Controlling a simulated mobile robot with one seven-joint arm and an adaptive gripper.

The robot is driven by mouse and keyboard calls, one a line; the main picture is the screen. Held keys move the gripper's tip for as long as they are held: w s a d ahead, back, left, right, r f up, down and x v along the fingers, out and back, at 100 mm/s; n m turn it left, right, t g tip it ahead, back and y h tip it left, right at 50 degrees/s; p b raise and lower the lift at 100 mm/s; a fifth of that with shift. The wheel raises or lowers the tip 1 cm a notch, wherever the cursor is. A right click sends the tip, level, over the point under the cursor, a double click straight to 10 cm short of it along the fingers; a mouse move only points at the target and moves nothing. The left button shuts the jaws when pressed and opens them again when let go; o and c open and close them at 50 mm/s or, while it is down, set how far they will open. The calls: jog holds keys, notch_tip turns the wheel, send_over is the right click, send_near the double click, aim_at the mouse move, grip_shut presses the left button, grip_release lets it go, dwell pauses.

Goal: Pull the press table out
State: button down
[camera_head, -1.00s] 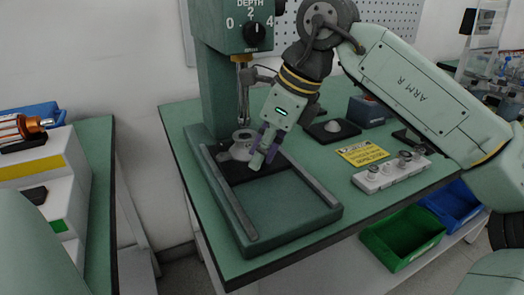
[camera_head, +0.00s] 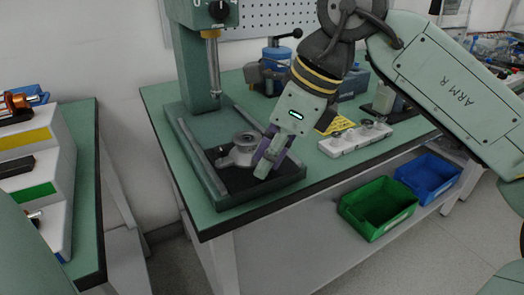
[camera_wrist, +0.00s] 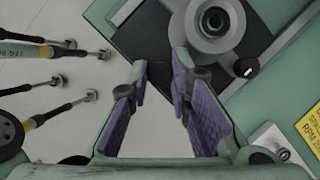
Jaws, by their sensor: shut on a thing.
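The press table, a dark sliding plate (camera_head: 236,182), lies between the rails near the front end of the press base (camera_head: 222,203). It carries a grey round fixture (camera_head: 243,141), which stands forward of the press spindle (camera_head: 213,65) and not under it. My gripper (camera_head: 262,168) is low at the right side of the plate, its fingers pointing down. In the wrist view my gripper (camera_wrist: 160,75) has its purple-padded fingers around the near part of the plate (camera_wrist: 152,38), beside the fixture (camera_wrist: 212,22). The exact contact between the fingertips is hard to see.
A white block with metal knobs (camera_head: 355,138) and a yellow sign (camera_head: 337,125) lie to the right on the green bench. Green (camera_head: 378,207) and blue (camera_head: 428,177) bins sit below. A stepped rack (camera_head: 40,165) stands at left.

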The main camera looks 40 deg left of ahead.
jog(key=shift+s+d, duration=0.1)
jog(key=shift+d, duration=0.05)
jog(key=c, duration=1.7)
grip_release()
jog(key=shift+d, duration=0.15)
jog(key=v, duration=1.2)
